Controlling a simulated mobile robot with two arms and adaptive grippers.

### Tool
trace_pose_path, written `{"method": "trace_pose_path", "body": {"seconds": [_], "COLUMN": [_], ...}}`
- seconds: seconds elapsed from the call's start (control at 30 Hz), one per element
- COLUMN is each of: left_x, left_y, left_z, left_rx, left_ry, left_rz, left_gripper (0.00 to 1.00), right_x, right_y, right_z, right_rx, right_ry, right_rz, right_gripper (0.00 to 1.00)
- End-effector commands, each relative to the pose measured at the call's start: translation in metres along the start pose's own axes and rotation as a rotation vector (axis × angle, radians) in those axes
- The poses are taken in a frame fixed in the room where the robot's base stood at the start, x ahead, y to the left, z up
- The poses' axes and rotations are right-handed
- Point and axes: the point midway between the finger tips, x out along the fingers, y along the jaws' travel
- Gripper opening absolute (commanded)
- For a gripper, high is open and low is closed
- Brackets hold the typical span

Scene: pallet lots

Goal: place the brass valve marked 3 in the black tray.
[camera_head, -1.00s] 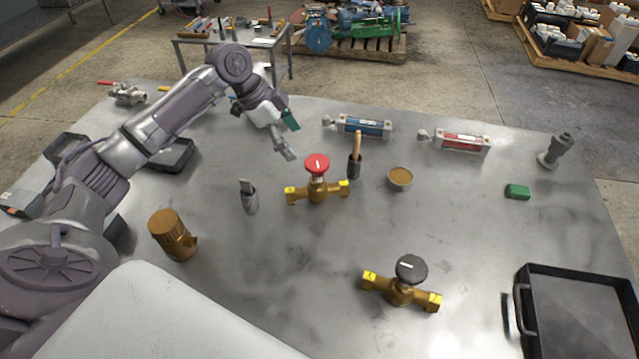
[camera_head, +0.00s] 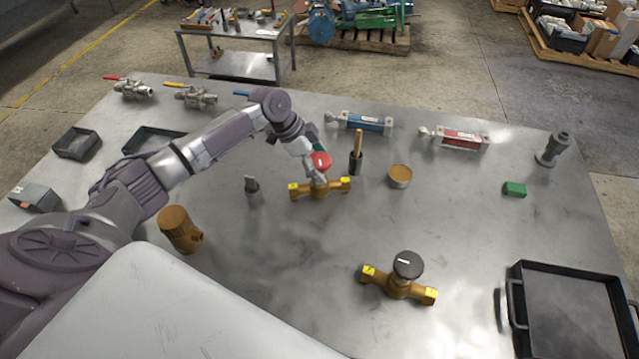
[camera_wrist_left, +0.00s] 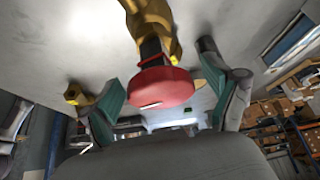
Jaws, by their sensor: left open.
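A brass valve with a red handwheel (camera_head: 318,190) stands in the middle of the table, with yellow tags on its ends. A second brass valve with a black handwheel (camera_head: 398,288) stands nearer, to the right. The numbers on the tags are too small to read. My left gripper (camera_head: 316,170) is at the red handwheel and partly covers it. In the left wrist view the red handwheel (camera_wrist_left: 162,88) lies between the open green-padded fingers, with no clear grip on it. The black tray (camera_head: 575,310) with a side handle is at the bottom right and looks empty. My right gripper is out of view.
Close around the red-wheeled valve are a wooden-handled tool (camera_head: 357,155), a round tin (camera_head: 400,176) and a dark knurled holder (camera_head: 253,192). A brass cylinder (camera_head: 180,230) stands front left. A green block (camera_head: 515,189) lies right. The table before the black tray is clear.

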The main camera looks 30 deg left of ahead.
Motion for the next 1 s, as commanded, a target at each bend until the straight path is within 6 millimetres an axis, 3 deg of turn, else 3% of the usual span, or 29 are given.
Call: {"method": "trace_pose_path", "body": {"seconds": [0.07,0.57,1.0], "left_x": [0.0,-0.0002,-0.0042], "left_y": [0.0001,0.0002,-0.0012], "left_z": [0.0002,0.0,-0.0033], "left_rx": [0.0,0.0,0.002], "left_ry": [0.0,0.0,0.005], "left_rz": [0.0,0.0,-0.004], "left_gripper": [0.85,0.02,0.0], "right_x": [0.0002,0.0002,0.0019], "right_y": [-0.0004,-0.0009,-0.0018], "right_z": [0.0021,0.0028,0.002], "right_rx": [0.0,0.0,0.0], "right_ry": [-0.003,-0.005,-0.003], "right_rz": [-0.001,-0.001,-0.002], "right_gripper": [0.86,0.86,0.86]}}
